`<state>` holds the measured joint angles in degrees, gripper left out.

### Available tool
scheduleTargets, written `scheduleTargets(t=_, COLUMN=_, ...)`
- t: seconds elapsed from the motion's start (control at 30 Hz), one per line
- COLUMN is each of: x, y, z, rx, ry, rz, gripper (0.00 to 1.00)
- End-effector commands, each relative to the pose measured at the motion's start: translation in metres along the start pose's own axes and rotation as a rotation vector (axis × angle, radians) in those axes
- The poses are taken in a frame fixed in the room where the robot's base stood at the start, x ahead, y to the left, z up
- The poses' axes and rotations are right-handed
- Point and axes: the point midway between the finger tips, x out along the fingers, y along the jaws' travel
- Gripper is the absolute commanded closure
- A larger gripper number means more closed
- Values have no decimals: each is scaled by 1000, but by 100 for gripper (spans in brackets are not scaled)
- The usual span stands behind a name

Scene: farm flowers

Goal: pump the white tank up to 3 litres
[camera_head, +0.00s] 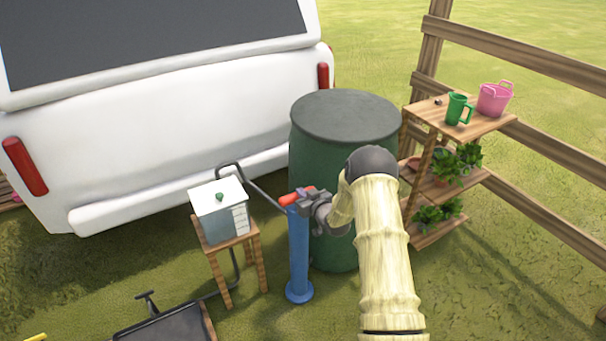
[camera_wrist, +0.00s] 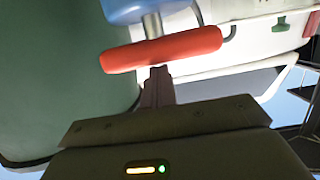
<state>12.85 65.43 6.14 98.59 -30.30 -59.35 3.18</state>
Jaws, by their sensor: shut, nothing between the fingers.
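The white tank (camera_head: 222,222) stands on a small wooden stand; it has a green knob on top and a stepped white strip on one side. Its level cannot be read. It shows partly in the wrist view (camera_wrist: 260,42). The blue pump (camera_head: 299,255) stands upright on the grass right of the tank. Its red handle (camera_wrist: 160,50) sits on a short visible length of metal rod, close to the blue body. My gripper (camera_wrist: 157,80) is shut and empty, its fingertips right at the handle's edge; touching or just apart, I cannot tell. In the head view my gripper (camera_head: 303,193) partly covers the handle.
A green barrel (camera_head: 335,115) stands close behind the pump. A white vehicle (camera_head: 150,130) fills the back left. A wooden shelf (camera_head: 490,127) with plants, a green jug and a pink bucket stands right. A dark cart (camera_head: 165,325) lies front left.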

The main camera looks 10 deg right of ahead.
Motion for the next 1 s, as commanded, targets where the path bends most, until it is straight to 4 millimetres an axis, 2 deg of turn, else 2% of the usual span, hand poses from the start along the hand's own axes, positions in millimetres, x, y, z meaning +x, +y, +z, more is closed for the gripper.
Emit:
scheduleTargets(t=0.03, x=-1, y=-3, z=5, rx=3, ry=-12, rz=-5, gripper=100)
scheduleTargets(t=0.17, x=-3, y=-3, z=-4, rx=2, ry=-11, rz=-5, gripper=100)
scheduleTargets(t=0.4, x=-13, y=-1, z=-46, rx=1, ry=-3, rz=-2, gripper=100)
scheduleTargets(t=0.47, x=-24, y=0, z=-37, rx=2, ry=-6, rz=-1, gripper=100)
scheduleTargets(t=0.8, x=-82, y=1, z=-38, rx=2, ry=-3, rz=2, gripper=100)
scheduleTargets(t=1.0, x=-106, y=1, z=-39, rx=0, ry=0, rz=2, gripper=100)
